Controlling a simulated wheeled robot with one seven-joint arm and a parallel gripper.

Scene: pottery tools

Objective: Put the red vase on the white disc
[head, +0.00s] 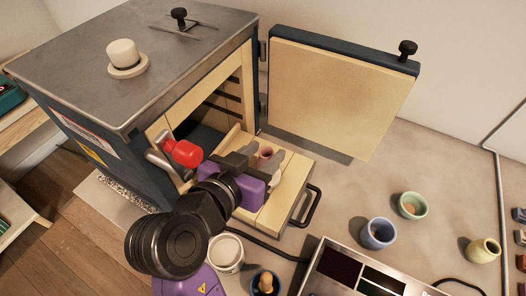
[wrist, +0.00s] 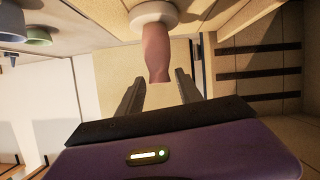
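The red vase, a dull reddish-pink slim vessel, shows in the wrist view (wrist: 157,50) and in the head view (head: 266,153), where my gripper partly hides it. In the wrist view, which looks upside down, its base end meets the white disc (wrist: 138,16); it appears to stand on the disc, though the contact is not clear. In the head view only a pale edge of the disc shows beside my gripper (head: 258,162). My gripper (wrist: 158,78) is open, its fingers on either side of the vase's mouth end, with gaps on both sides.
The kiln (head: 130,55) stands open, its door (head: 330,90) swung right. A red-knobbed lever (head: 182,152) is close to my arm at the opening. A blue bowl (head: 378,233), a green bowl (head: 412,205) and a yellow pot (head: 483,250) stand on the right.

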